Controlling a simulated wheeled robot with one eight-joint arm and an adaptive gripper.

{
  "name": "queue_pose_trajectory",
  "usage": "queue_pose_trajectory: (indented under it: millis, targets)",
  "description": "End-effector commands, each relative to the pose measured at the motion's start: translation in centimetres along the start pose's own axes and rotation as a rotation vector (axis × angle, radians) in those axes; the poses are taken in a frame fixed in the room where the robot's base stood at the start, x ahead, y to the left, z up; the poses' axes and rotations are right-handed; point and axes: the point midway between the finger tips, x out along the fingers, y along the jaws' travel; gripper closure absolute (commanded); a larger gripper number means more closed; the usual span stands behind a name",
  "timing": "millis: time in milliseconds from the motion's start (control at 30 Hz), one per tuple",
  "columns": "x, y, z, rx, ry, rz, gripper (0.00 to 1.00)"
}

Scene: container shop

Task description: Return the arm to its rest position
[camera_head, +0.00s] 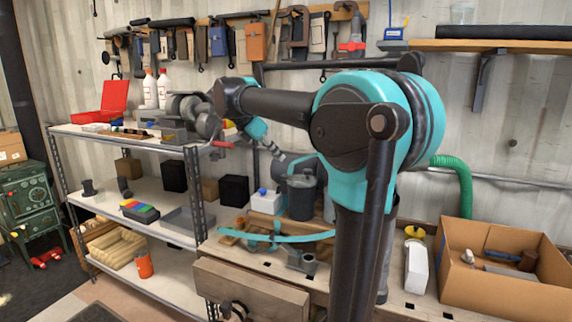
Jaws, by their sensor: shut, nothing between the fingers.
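My arm (365,130) is in front of the shelves and workbench, with its large teal and black joint right of centre. Its upper link reaches left to a dark elbow, then folds back down to the right through a teal wrist. My gripper (277,153) shows small at the end of this wrist, above the back of the workbench. It is shut and holds nothing that I can see. Dark objects behind it make its outline hard to read.
A metal shelf unit (150,189) on the left holds a vise (183,118), bottles and a red case (108,103). The workbench (408,302) carries a black canister (302,197), a teal-handled tool and a cardboard box (500,291). Tools hang on the wall.

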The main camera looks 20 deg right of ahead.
Motion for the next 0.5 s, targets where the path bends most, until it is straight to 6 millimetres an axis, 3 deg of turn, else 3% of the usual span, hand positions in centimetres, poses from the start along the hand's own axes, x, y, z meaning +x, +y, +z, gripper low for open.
queue_pose_trajectory:
  millis: [167,267,367,500]
  targets:
    - [-1.6,-0.1,0.0,0.002,0.001,0.001,1.00]
    - [-0.9,-0.5,-0.8,0.046,0.019,0.004,1.00]
    - [1.8,-1.7,-3.0,0.183,0.074,0.011,1.00]
    - [7.9,-5.0,-8.7,0.521,0.210,0.008,1.00]
